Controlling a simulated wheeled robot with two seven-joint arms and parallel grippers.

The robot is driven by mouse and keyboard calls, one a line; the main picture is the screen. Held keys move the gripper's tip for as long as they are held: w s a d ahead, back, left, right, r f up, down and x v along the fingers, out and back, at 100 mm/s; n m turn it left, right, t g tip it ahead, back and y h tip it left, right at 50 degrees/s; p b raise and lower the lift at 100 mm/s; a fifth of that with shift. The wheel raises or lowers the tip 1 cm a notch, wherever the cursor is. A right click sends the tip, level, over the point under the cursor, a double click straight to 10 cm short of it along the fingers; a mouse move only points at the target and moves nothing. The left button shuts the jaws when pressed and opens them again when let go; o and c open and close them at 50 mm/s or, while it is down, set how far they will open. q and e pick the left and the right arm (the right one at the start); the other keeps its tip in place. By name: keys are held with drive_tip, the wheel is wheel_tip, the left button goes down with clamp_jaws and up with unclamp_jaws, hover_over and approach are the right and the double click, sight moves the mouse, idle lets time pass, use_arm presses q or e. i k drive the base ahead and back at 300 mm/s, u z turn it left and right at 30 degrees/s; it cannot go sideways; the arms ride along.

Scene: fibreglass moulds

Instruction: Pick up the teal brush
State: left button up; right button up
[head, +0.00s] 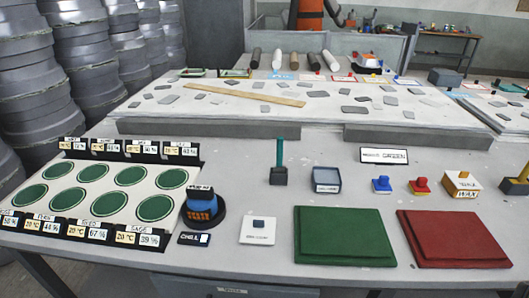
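Nothing touches the handle. Neither of my grippers is in view.
Green (343,237) and red (453,239) slabs lie in front. A dark-based blue pot (201,206) stands left. A raised slab is behind.

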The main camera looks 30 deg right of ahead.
sight(279, 168)
drive_tip(key=i, duration=0.4)
drive_tip(key=z, duration=0.9)
